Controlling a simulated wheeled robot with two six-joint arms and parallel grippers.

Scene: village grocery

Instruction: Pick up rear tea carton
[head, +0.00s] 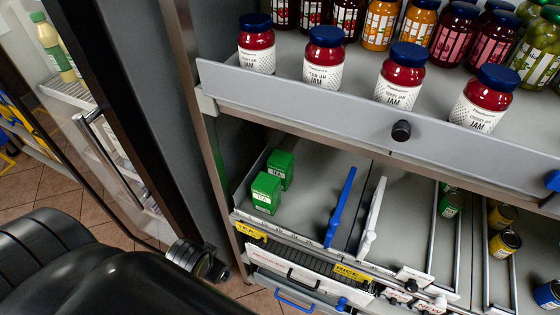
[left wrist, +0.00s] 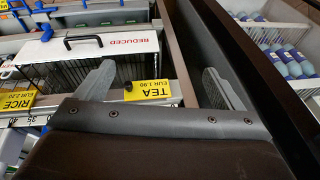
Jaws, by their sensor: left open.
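Two green tea cartons stand one behind the other in the left lane of the lower shelf in the head view. The rear tea carton (head: 281,167) is partly hidden by the front tea carton (head: 266,192). In the left wrist view, my left gripper (left wrist: 160,88) is open and empty, its two grey fingers apart. The yellow TEA price label (left wrist: 148,89) shows between the fingers, upside down. No carton is visible in that view. In the head view only black parts of my left arm show at lower left; its fingertips cannot be made out.
An upper shelf (head: 350,108) with jam jars overhangs the lower shelf. A blue divider (head: 341,208) and a white divider (head: 373,217) stand right of the cartons, with bare shelf between. A REDUCED basket (left wrist: 88,58) hangs below. A glass-door cooler (head: 85,110) is at left.

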